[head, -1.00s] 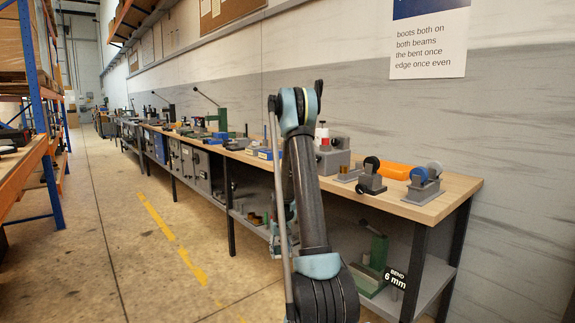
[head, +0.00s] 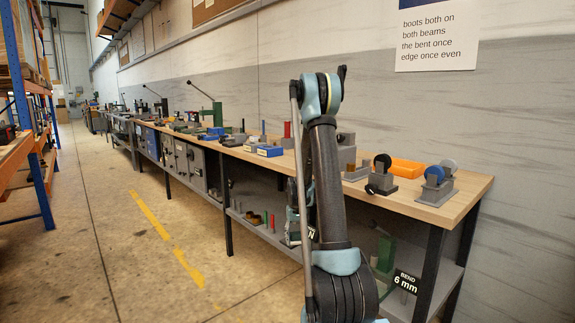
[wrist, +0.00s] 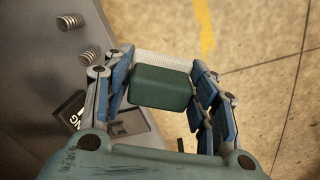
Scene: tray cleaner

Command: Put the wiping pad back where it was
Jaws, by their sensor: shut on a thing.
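The wiping pad (wrist: 160,87) is a dark green block with a pale mesh-like edge (wrist: 163,62) on its far side. My gripper (wrist: 163,90) is shut on it, one blue-padded finger on each side, in the wrist view. Below the pad in that picture is a grey surface with a rectangular recess (wrist: 128,122), partly hidden by the pad and gripper. A black label with white letters (wrist: 66,114) stands beside it, partly hidden by the left finger. In the head view my arm hides most of the gripper, and the pad cannot be made out.
Two coil-like parts (wrist: 80,38) lie on the grey surface at the left. The long workbench (head: 455,205) carries several fixtures and an orange tray (head: 407,168), with a lower shelf (head: 400,303) beneath. The floor (head: 110,245) left of the bench is clear.

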